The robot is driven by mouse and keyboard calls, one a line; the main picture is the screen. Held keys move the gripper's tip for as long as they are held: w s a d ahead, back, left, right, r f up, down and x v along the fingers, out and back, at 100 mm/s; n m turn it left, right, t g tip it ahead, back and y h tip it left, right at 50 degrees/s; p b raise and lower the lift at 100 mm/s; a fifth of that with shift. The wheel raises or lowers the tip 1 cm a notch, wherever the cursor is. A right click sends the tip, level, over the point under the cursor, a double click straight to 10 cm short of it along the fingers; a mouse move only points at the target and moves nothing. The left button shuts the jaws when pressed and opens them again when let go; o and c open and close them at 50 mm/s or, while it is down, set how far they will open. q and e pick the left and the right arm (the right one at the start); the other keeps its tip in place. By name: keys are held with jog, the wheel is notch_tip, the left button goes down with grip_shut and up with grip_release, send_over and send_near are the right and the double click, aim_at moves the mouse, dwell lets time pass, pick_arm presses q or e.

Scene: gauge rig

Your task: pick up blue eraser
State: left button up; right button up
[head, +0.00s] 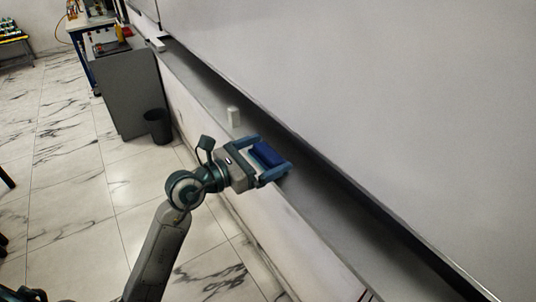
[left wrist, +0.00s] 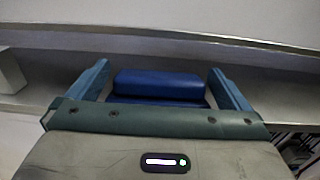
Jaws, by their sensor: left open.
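The blue eraser (head: 267,154) sits at the whiteboard's tray (head: 318,216). In the left wrist view the eraser (left wrist: 161,85) lies between the two fingers, with a gap at each side. My left gripper (head: 275,157) is open around it. The same gripper (left wrist: 160,88) shows its fingers spread left and right of the eraser. The eraser's near lower part is partly hidden by the gripper body in the left wrist view. My right gripper is not in view.
A small white block (head: 234,117) stands on the tray, farther along. The whiteboard (head: 400,100) rises behind the tray. A grey cabinet (head: 130,92) and a dark bin (head: 158,126) stand on the marble floor at upper left. The tray is clear toward the lower right.

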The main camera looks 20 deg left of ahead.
pick_arm(q)
jog(key=shift+x, duration=1.05)
jog(key=shift+w+d+p, duration=0.15)
jog(key=shift+w+p, duration=0.05)
jog(key=shift+p, duration=0.1)
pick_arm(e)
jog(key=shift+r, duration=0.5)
pick_arm(q)
jog(key=c, duration=0.9)
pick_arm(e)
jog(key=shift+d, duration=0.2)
pick_arm(q)
jog(key=shift+r, duration=0.1)
